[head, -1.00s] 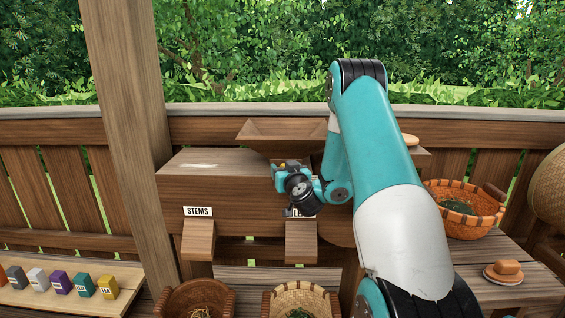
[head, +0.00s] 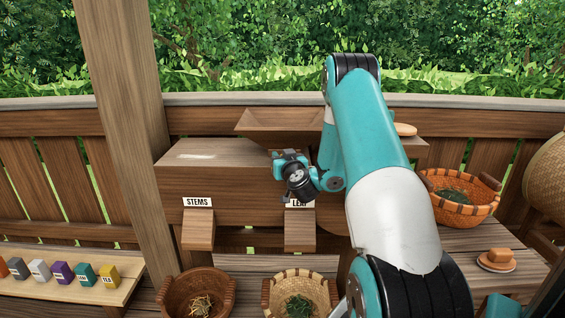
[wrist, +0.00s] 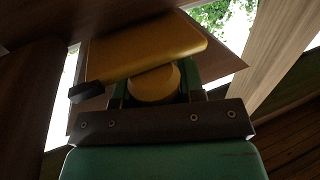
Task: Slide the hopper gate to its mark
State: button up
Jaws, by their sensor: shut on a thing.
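The wooden hopper (head: 285,122) sits on top of the long wooden sorter box (head: 215,165), in the middle of the head view. In the wrist view, a yellow slab (wrist: 145,45), which looks like the hopper gate, spans the upper middle. A round yellow knob (wrist: 154,86) shows below it. My gripper (wrist: 154,92) is shut on this knob, with a dark green finger on each side. In the head view, my gripper (head: 282,156) is just below the hopper, at the box front, and hides the gate. I cannot make out the gate's mark.
STEMS (head: 197,202) and LEAF (head: 300,203) labels sit above two chutes. A stems basket (head: 200,296) and a leaf basket (head: 300,294) stand below. An orange basket (head: 460,197) is on the right table. A post (head: 125,130) stands left of the box.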

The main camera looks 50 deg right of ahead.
jog(key=shift+w+d+r+p, duration=0.1)
jog(key=shift+d+p, duration=0.15)
jog(key=shift+p, duration=0.15)
jog(key=shift+w+d+p, duration=0.75)
jog(key=shift+d+p, duration=0.05)
jog(key=shift+p, duration=0.7)
jog(key=o, duration=1)
